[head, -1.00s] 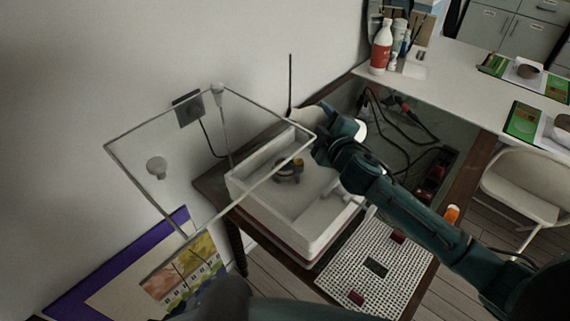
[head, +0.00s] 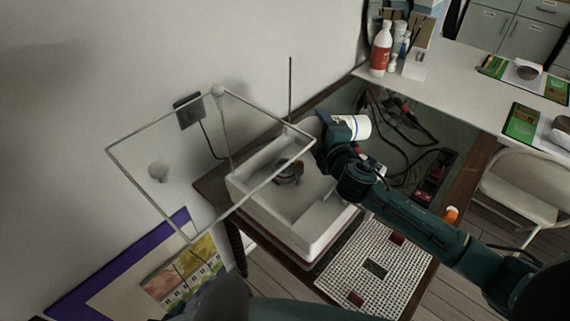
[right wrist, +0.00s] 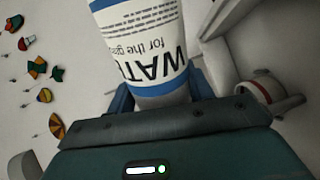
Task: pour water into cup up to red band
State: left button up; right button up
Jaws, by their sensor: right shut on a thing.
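My right gripper (head: 328,128) is shut on a white water container (head: 354,128) with blue bands, held on its side above the back right of the white tray (head: 312,245). In the right wrist view the container (right wrist: 140,42) shows printed lettering, and its far end is out of frame. A white cup (right wrist: 262,90) with a red band and a handle is to the right of the container there, apart from it. The water level inside is not visible. I cannot pick the cup out in the head view. My left gripper is out of view.
A dark round piece with an orange band (head: 289,172) is in the tray. A clear, thin-edged panel (head: 150,133) is at left. A perforated white mat (head: 345,262) lies in front, with cables (head: 400,120) behind. Small coloured pieces (right wrist: 38,68) show in the wrist view.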

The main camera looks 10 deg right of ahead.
pick_arm(q)
jog(key=shift+r, duration=0.15)
pick_arm(e)
jog(key=shift+n, duration=0.3)
pick_arm(q)
jog(key=shift+s+a+p, duration=0.1)
jog(key=shift+s+p, duration=0.05)
jog(key=shift+p, duration=0.25)
pick_arm(e)
jog(key=shift+n, duration=0.4)
dwell(0.3)
jog(key=shift+d+f, duration=0.1)
jog(key=shift+d, duration=0.1)
jog(key=shift+s+d, duration=0.1)
jog(key=shift+d, duration=1.25)
dwell(0.6)
